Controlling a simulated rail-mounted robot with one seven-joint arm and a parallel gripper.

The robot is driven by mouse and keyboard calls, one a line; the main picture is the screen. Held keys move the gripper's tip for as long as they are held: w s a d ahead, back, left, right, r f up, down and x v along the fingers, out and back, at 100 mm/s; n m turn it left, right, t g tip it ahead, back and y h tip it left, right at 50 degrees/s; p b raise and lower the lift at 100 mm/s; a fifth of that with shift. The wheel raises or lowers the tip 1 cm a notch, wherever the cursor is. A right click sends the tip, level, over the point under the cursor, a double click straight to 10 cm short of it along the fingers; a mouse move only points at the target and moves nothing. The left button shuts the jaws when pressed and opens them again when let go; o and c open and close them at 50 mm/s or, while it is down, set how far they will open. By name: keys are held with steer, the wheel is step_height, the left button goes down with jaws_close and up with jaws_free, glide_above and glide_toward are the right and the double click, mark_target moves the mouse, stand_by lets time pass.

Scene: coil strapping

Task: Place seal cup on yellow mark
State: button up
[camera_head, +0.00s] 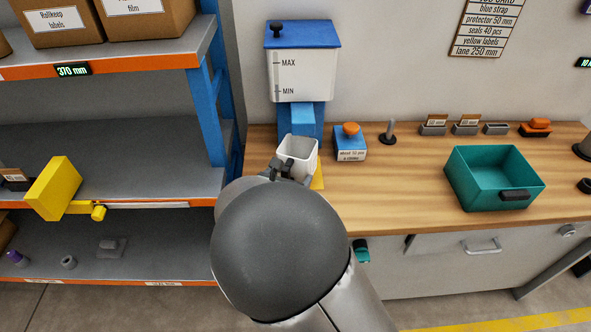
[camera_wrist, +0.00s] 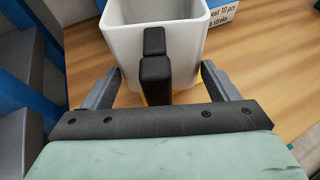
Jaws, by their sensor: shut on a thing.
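The seal cup (camera_head: 298,157) is a white, square, open-topped cup, seemingly upright and empty. It is directly in front of the blue base of the seal dispenser (camera_head: 300,75). My gripper (camera_head: 288,170) is at the cup's near side, shut on its black handle (camera_wrist: 155,75), which shows between the fingers in the wrist view. The yellow mark (camera_head: 318,178) on the bench is mostly hidden under and behind the cup; a strip shows to its right. I cannot tell whether the cup touches the bench.
A blue box with an orange button (camera_head: 349,140) stands just right of the cup. A dark post (camera_head: 388,132), small grey bins (camera_head: 465,128) and a teal crate (camera_head: 495,178) are farther right on the wooden bench (camera_head: 400,190). A blue rack upright (camera_head: 210,100) is close on the left.

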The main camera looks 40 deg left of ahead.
steer(key=w, duration=0.1)
steer(key=w+a, duration=0.1)
steer(key=w, duration=0.1)
steer(key=shift+w, duration=0.15)
steer(key=shift+w+a+f+p, duration=0.1)
steer(key=shift+w+f+p, duration=0.25)
steer(key=shift+f, duration=0.3)
steer(key=shift+w+f+p, duration=0.1)
steer(key=shift+f+p, duration=0.3)
steer(key=shift+f, duration=0.7)
steer(key=shift+f, duration=0.2)
steer(key=o, duration=1.2)
steer(key=shift+r, duration=0.3)
steer(key=b+v, duration=0.1)
steer(key=v, duration=1.1)
steer(key=shift+s+a+b, duration=0.1)
steer(key=shift+b, duration=0.3)
